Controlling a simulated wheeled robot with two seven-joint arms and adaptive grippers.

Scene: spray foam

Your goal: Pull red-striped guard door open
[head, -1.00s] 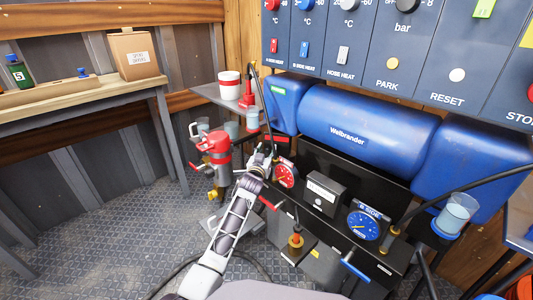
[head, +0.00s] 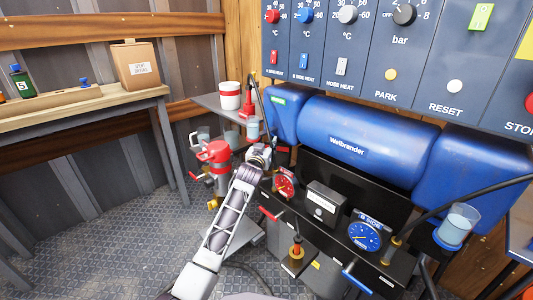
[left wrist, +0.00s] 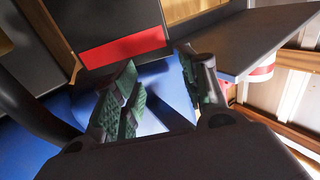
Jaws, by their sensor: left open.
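A dark panel with a wide red stripe (left wrist: 122,48) shows in the left wrist view, beyond my fingers; it looks like the guard door. I cannot make it out in the head view, where my arm and the machine may hide it. My left gripper (left wrist: 158,62) is open, with green-padded fingers apart and nothing between them. The red stripe lies just ahead and left of the gap; I cannot tell whether a finger touches the panel. In the head view my left gripper (head: 262,152) is near the machine's left end, above the red gauge (head: 285,184). My right gripper is not in view.
The blue Weibrander tank (head: 370,140) and control panel (head: 400,60) stand to the right. A red-topped pump (head: 215,155) stands left of the gripper. A side shelf (head: 212,103) holds a white-and-red tub (head: 230,95). A wooden bench (head: 75,110) stands at left; the floor between is open.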

